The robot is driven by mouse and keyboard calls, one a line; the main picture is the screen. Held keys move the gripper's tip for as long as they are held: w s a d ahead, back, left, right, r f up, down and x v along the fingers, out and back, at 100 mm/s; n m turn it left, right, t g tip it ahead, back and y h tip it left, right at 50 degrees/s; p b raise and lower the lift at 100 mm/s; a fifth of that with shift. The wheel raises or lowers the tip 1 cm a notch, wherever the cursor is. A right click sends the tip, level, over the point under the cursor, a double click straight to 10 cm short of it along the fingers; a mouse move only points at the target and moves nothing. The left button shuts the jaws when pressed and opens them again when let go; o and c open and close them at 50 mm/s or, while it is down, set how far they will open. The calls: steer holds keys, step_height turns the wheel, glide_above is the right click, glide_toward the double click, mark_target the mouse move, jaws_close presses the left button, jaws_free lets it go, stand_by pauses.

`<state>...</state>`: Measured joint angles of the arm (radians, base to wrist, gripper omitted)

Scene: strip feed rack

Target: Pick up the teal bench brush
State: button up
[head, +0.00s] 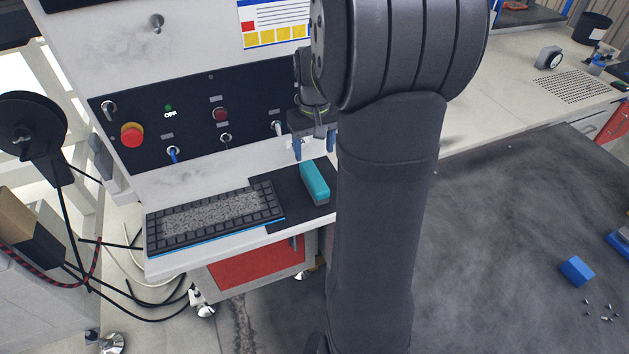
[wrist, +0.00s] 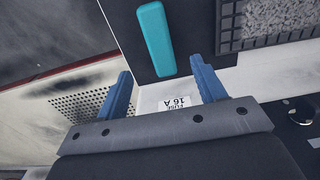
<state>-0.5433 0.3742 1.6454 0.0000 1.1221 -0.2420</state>
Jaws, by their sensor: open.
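The teal bench brush (head: 314,183) lies on a black mat (head: 282,198) on the white ledge, to the right of the keyboard-like tray. It also shows in the wrist view (wrist: 155,40), above and between the two blue fingers. My gripper (head: 314,150) is above and slightly behind the brush in the head view, with its blue fingers pointing down. In the wrist view my gripper (wrist: 162,82) is open, with nothing between its fingers. The fingers are apart from the brush. My own arm hides the area just right of the mat in the head view.
A black gridded tray (head: 215,217) with grey granules sits left of the mat.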

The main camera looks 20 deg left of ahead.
mark_target(314, 175)
step_height(314, 175, down, 6)
steer(key=shift+f, duration=0.1)
steer(key=shift+w+a+f, duration=0.1)
steer(key=shift+w+f, duration=0.05)
steer(key=shift+f, duration=1.15)
steer(key=shift+w+a+f, duration=0.1)
steer(key=shift+w+f, duration=0.05)
steer(key=shift+f, duration=1.15)
steer(key=c, duration=1.1)
steer(key=shift+r, duration=0.1)
steer(key=shift+r, duration=0.55)
step_height(314, 175, up, 3)
steer(key=shift+w+f, duration=0.1)
steer(key=d+r, duration=0.2)
steer(key=d, duration=0.2)
steer(key=d+r, duration=0.2)
steer(key=d, duration=0.2)
steer(key=d+r, duration=0.3)
steer(key=shift+s+d, duration=0.2)
steer(key=shift+d, duration=0.2)
